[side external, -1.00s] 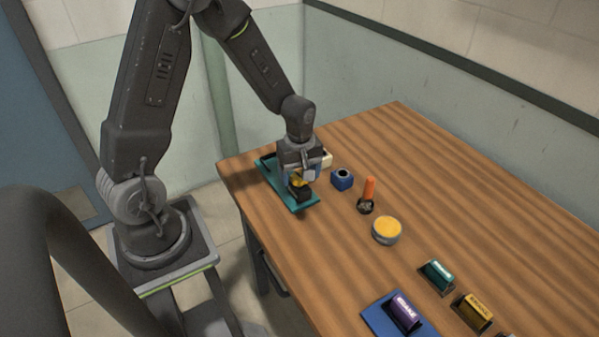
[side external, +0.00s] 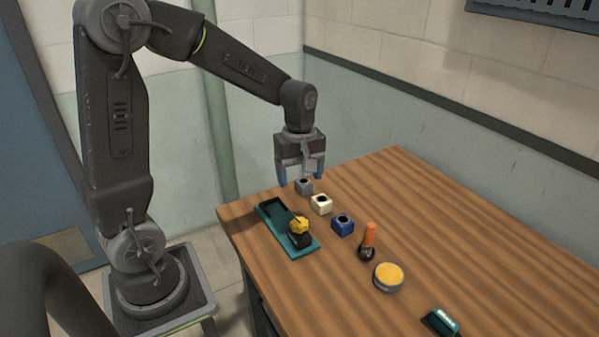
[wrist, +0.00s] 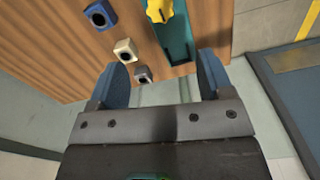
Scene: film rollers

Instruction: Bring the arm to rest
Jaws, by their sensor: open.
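My gripper (side external: 301,181) hangs above the far left part of the wooden table, pointing down. Its blue fingers are apart with nothing between them. In the wrist view the open fingers (wrist: 162,85) show over the table's edge, with a grey block near the left finger. My arm is raised, its forearm sloping down to the gripper.
A teal tray (side external: 273,226) holds a yellow-and-black piece (side external: 299,228). Grey (side external: 303,187), cream (side external: 321,204) and blue (side external: 343,224) blocks stand beside it. An orange-handled tool (side external: 368,241), a yellow-topped tin (side external: 389,276) and a green roll (side external: 442,321) lie nearer. The table's right is clear.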

